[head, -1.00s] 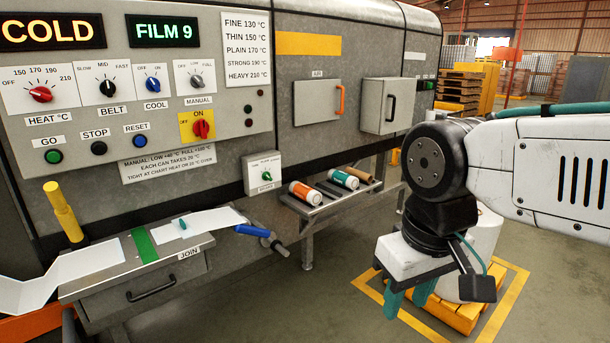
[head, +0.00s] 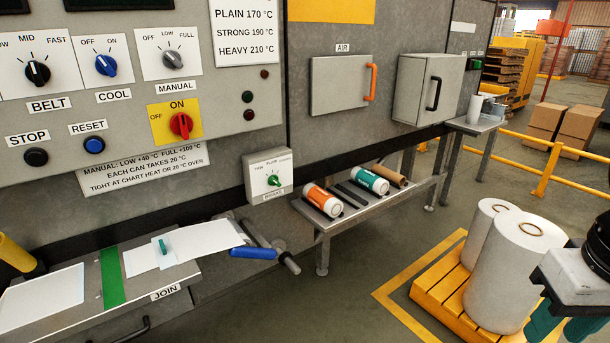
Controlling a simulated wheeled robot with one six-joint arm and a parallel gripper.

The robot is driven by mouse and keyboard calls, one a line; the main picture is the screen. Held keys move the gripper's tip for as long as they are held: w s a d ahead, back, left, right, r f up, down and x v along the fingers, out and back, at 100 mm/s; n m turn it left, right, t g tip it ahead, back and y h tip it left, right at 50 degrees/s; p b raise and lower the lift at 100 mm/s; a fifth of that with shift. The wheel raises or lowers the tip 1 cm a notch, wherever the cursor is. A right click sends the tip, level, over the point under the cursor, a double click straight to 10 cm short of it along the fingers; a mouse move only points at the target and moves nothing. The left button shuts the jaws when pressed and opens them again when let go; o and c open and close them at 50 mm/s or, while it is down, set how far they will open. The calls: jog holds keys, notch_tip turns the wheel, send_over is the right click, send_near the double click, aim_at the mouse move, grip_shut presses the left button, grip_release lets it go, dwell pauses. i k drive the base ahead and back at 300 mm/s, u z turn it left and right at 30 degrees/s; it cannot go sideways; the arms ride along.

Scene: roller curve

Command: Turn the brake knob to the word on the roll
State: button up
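The brake box (head: 255,190) is a small pale box low on the machine's front, with a green knob (head: 274,180) on its face. Small words stand around the knob; one looks like PLAIN, and exactly where the knob points is too small to tell. Two large white rolls stand on a yellow pallet at the right, a front one (head: 500,280) and a rear one (head: 482,232). I can read no word on either. My gripper (head: 563,328) is at the lower right, partly cut off, its teal fingers apart and empty. It is far from the knob, in front of the pallet.
A join table (head: 190,275) with white film and a blue-handled bar (head: 253,253) sits below left of the brake box. A rack (head: 330,222) holds orange and teal cans to its right. A yellow rail (head: 545,180) runs behind the pallet. Floor between rack and pallet is clear.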

aim_at(273, 180)
jog(key=u, duration=0.5)
jog(key=i, duration=0.9)
jog(key=u, duration=0.8)
